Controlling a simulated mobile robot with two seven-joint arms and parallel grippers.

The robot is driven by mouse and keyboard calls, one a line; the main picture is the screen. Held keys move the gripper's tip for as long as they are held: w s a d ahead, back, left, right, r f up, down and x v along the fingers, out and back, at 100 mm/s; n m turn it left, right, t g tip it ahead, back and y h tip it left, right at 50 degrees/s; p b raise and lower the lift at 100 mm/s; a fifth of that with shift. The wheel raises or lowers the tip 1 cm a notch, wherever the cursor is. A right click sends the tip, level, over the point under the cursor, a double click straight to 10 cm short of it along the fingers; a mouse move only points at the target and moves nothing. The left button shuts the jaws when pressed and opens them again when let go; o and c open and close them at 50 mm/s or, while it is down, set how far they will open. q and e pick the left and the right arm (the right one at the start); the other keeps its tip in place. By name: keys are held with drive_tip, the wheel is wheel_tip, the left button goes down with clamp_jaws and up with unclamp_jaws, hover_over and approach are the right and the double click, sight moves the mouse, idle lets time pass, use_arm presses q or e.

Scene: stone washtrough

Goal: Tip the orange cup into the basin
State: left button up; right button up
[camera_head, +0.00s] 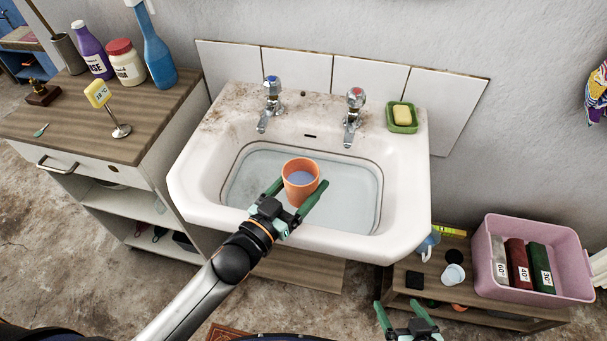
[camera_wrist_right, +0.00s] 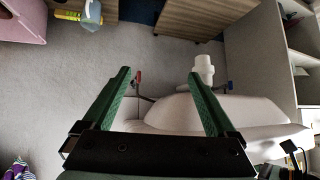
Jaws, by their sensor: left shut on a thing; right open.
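The orange cup (camera_head: 301,181) is upright over the white basin (camera_head: 182,183) in the head view, with bluish liquid inside. My left gripper (camera_head: 295,196) is shut on the cup, one green finger on each side of it. The basin's bowl holds pale water or a pale bottom below the cup. My right gripper (camera_head: 405,313) is open and empty at the bottom of the head view, right of the basin. In the right wrist view its green fingers (camera_wrist_right: 160,95) are spread with nothing between them.
Two taps, blue (camera_head: 271,100) and red (camera_head: 353,112), stand at the basin's back. A green soap dish (camera_head: 402,126) sits on its back right corner. A pink crate (camera_head: 568,262) is on the low table at right. A wooden cabinet (camera_head: 70,125) with bottles stands left.

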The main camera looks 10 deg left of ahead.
use_arm(q)
drive_tip(key=shift+r+n+p, duration=0.3)
drive_tip(key=shift+r+p, duration=0.1)
drive_tip(key=shift+p, duration=0.3)
drive_tip(key=shift+n, duration=0.3)
drive_tip(key=shift+s+g+p, duration=0.1)
drive_tip(key=shift+g+p, duration=0.2)
drive_tip(key=shift+p, duration=0.25)
drive_tip(key=shift+f, duration=0.1)
use_arm(e)
drive_tip(key=shift+s+d+r, duration=0.25)
drive_tip(key=shift+r, duration=0.3)
drive_tip(key=shift+s+d+r, duration=0.25)
drive_tip(key=shift+r, duration=0.3)
drive_tip(key=shift+w, duration=0.15)
use_arm(q)
drive_tip(key=shift+r+n+y+p, duration=0.25)
drive_tip(key=shift+n+p, duration=0.35)
drive_tip(key=shift+p, duration=0.5)
drive_tip(key=shift+d+n+g+p, duration=0.1)
drive_tip(key=shift+n+g+p, duration=0.2)
drive_tip(key=shift+p, duration=0.2)
drive_tip(key=shift+f, duration=0.15)
use_arm(e)
wheel_tip(320, 180, up, 4)
drive_tip(key=shift+a+f, duration=0.1)
drive_tip(key=shift+f, duration=0.05)
